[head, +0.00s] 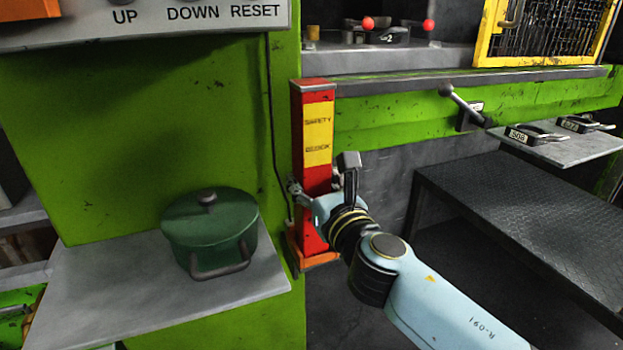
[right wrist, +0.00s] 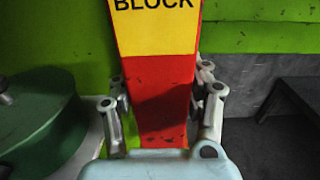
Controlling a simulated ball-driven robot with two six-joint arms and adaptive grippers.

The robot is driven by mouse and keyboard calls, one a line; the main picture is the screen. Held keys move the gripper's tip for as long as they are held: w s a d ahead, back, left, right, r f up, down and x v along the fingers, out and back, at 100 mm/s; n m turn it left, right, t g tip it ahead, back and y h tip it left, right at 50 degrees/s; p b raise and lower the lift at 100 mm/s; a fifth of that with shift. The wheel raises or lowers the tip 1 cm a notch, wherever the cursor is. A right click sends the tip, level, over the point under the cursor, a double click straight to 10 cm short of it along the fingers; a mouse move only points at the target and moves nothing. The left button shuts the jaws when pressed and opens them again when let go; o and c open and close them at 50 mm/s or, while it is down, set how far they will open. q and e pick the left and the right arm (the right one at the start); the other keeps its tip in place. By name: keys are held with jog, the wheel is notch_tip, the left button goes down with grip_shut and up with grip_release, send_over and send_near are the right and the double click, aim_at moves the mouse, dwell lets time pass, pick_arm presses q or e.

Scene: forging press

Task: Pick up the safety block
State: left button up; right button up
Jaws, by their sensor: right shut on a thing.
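The safety block (head: 318,138) is a tall red post with a yellow label. It stands upright on an orange foot or bracket (head: 318,260) at the corner of the green press. My right gripper (head: 318,188) is at its lower half, with a finger on each side. In the right wrist view the two fingers (right wrist: 160,100) close around the red part of the block (right wrist: 155,40), below the yellow label. The gripper is shut on the block. Whether the block is clear of its bracket cannot be told. My left gripper is not in view.
A green lidded pot (head: 210,235) stands on a grey shelf (head: 100,290) left of the block. A lever (head: 465,105) juts from the press at right.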

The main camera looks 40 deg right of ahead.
jog(key=c, duration=0.4)
jog(key=shift+r, duration=0.15)
grip_shut()
